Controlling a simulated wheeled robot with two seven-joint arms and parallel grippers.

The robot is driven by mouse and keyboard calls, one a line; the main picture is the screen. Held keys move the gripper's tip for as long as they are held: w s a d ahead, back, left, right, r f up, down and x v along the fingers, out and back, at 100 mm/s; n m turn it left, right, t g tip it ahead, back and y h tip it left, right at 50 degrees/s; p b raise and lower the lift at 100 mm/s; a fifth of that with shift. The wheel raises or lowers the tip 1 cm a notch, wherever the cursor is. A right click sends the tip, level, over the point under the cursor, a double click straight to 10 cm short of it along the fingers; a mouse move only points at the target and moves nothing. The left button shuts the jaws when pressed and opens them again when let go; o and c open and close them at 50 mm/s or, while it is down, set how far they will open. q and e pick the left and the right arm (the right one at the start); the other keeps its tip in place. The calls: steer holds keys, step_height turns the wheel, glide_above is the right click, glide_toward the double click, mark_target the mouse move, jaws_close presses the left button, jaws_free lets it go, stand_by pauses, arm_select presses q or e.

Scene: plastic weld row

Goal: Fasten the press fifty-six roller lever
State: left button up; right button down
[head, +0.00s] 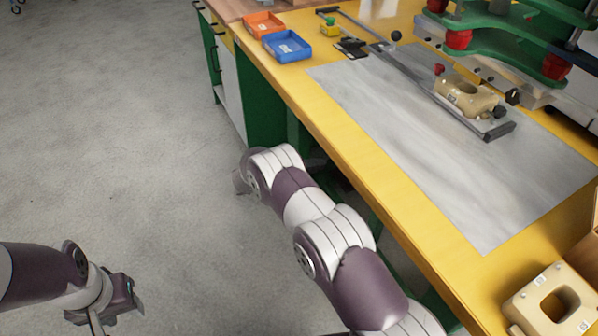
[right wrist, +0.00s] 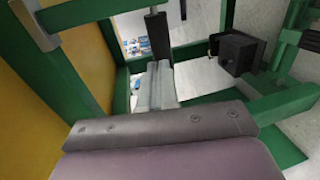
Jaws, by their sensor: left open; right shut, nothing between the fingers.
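The press (head: 500,45) has green plates with red knobs and stands at the back right of the bench in the head view. A beige moulded part (head: 466,95) sits in a holder on the grey sheet before it. I cannot pick out the roller lever for sure; a small yellow-green piece (head: 331,29) and a dark device (head: 351,47) lie at the back of the bench. My left gripper (head: 128,302) is open and empty over the floor at lower left. My right gripper (right wrist: 160,66) is shut and empty among green frame bars; the head view hides it.
Orange (head: 263,25) and blue (head: 287,46) bins stand at the bench's back left. Another beige part (head: 555,303) lies at front right. Green frame bars (right wrist: 60,60) and a black box (right wrist: 240,53) surround my right wrist closely. The grey sheet (head: 430,165) is mostly clear.

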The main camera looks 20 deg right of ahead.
steer(key=b+x, duration=0.1)
steer(key=x, duration=0.3)
steer(key=shift+d, duration=0.1)
